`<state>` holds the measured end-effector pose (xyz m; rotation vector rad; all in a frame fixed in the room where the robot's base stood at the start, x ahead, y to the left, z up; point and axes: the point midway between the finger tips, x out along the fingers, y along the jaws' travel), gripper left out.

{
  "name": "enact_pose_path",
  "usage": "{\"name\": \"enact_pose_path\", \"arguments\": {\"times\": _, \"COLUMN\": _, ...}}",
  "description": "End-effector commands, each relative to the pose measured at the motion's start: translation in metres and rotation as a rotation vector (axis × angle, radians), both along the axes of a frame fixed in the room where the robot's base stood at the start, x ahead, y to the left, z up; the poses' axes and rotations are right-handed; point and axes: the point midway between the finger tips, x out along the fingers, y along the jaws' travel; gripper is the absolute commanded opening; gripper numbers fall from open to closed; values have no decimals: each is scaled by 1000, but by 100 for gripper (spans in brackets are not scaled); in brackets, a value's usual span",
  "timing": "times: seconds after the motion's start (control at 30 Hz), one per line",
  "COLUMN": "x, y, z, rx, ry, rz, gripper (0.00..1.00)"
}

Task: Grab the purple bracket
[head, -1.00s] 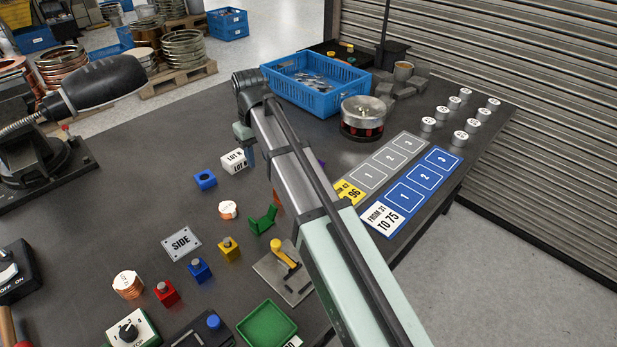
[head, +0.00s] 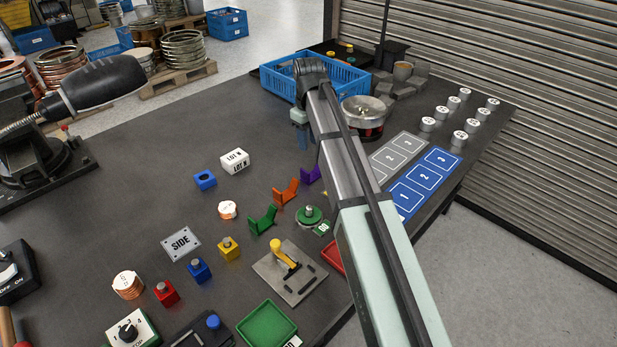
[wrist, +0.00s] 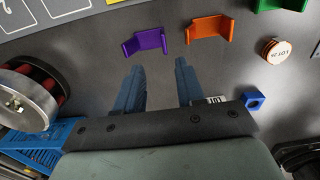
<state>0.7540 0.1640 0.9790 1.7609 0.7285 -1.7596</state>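The purple bracket (head: 311,174) stands on the dark table, just left of my arm in the head view. In the wrist view the purple bracket (wrist: 146,42) lies ahead of my fingertips, a little left of centre, with clear table between. My gripper (wrist: 158,66) is open and empty, its two blue fingers spread apart. In the head view my gripper (head: 303,145) hangs above the table beyond the purple bracket, near the blue crate; the arm hides part of that area.
An orange bracket (head: 286,191) stands beside the purple one, and a green bracket (head: 263,219) stands further toward the front. A blue crate (head: 277,93) and a metal bowl (head: 364,112) are at the back. A white block (head: 235,161) and a blue block (head: 205,180) stand left.

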Motion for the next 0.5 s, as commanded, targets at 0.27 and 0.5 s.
{"name": "enact_pose_path", "arguments": {"times": 0.27, "x": -2, "y": 0, "z": -41, "rx": -1, "ry": 4, "rz": 2, "gripper": 38}}
{"name": "enact_pose_path", "arguments": {"times": 0.5, "x": -1, "y": 0, "z": -72, "rx": 0, "ry": 1, "rz": 1, "gripper": 38}}
